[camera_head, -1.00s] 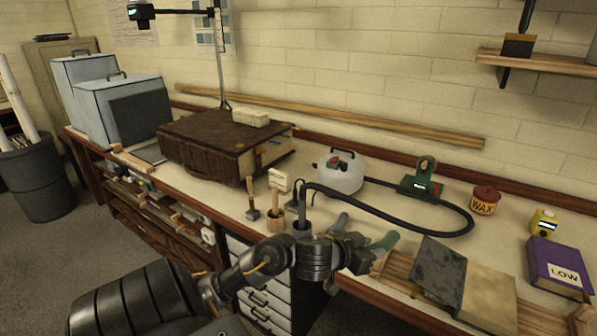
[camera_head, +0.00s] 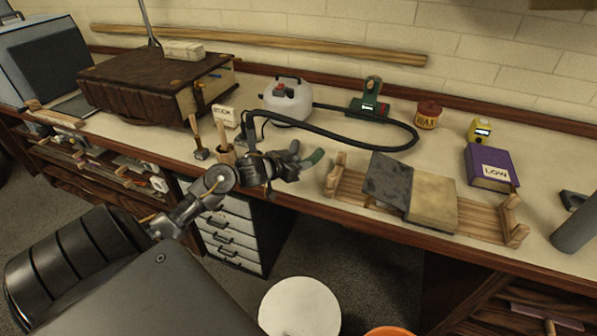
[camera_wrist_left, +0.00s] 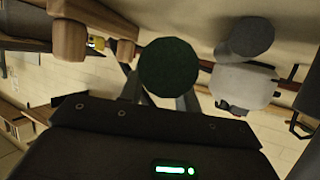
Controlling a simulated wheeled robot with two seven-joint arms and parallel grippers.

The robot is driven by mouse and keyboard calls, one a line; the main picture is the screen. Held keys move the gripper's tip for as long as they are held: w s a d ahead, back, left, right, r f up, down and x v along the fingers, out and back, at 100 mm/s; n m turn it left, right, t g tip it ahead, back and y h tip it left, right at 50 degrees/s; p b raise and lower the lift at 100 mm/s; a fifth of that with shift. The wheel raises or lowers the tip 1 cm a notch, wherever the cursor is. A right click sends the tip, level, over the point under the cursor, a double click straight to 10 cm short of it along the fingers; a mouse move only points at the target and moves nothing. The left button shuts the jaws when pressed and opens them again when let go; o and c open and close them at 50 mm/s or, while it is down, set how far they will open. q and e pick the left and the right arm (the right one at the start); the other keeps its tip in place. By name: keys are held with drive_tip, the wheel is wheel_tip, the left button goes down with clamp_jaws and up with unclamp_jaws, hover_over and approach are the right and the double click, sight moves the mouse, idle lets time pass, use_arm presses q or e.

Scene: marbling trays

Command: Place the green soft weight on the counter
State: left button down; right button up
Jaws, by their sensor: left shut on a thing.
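My left gripper (camera_head: 292,165) is shut on the green soft weight (camera_head: 313,159), beside the left end of the wooden rack in the head view. The weight's green end sticks out past the dark fingers, which hide the rest of it. In the left wrist view its round dark green end (camera_wrist_left: 168,66) lies in front of the fingers. The pale counter (camera_head: 330,140) runs behind and around the gripper. I cannot tell whether the weight touches it. My right gripper is not in view.
The wooden rack (camera_head: 480,222) bears a grey slab and a tan slab. A white jug (camera_head: 288,103) with a black hose, a wax tin (camera_head: 428,116) and a purple book (camera_head: 492,168) stand behind. A wooden-handled tool (camera_head: 198,140) is left of the gripper.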

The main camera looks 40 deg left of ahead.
use_arm(q)
drive_tip(key=shift+w+a+f, duration=0.1)
drive_tip(key=shift+a+f, duration=0.05)
drive_tip(key=shift+f, duration=1.6)
drive_tip(key=shift+f, duration=0.15)
drive_tip(key=c, duration=1)
unclamp_jaws()
